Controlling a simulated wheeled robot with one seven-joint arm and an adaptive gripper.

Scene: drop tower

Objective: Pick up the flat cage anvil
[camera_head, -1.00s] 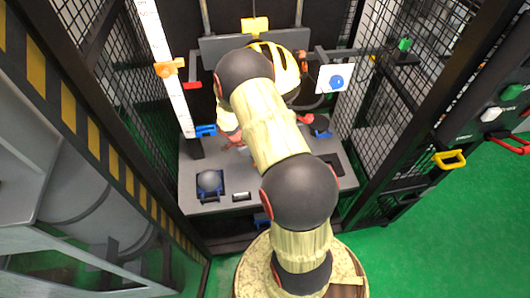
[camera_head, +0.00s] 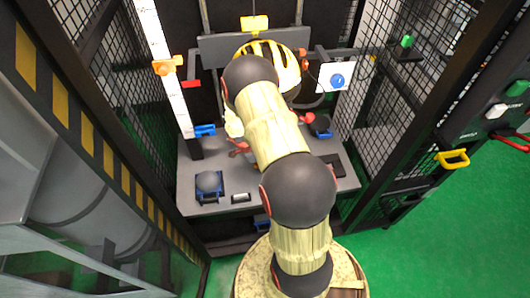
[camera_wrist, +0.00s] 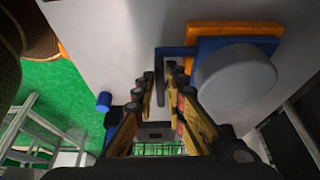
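In the head view, a dark round block (camera_head: 321,124) in a blue holder sits at the right rear of the grey plate; it may be the flat cage anvil. A grey rounded block (camera_head: 209,182) sits in a blue tray at the left front. In the wrist view, a flat-faced grey cylinder (camera_wrist: 235,80) rests at a blue bracket with an orange edge; I cannot tell for certain which block this is. My gripper (camera_wrist: 163,74) shows open and empty, its fingers left of this cylinder. In the head view my arm hides the gripper.
The grey plate (camera_head: 215,150) stands inside black mesh cage walls (camera_head: 415,80). A white ruler post (camera_head: 165,75) with an orange marker rises at left. A yellow helmet (camera_head: 283,65) is behind my arm. A white panel (camera_head: 336,77) with a blue disc hangs at right.

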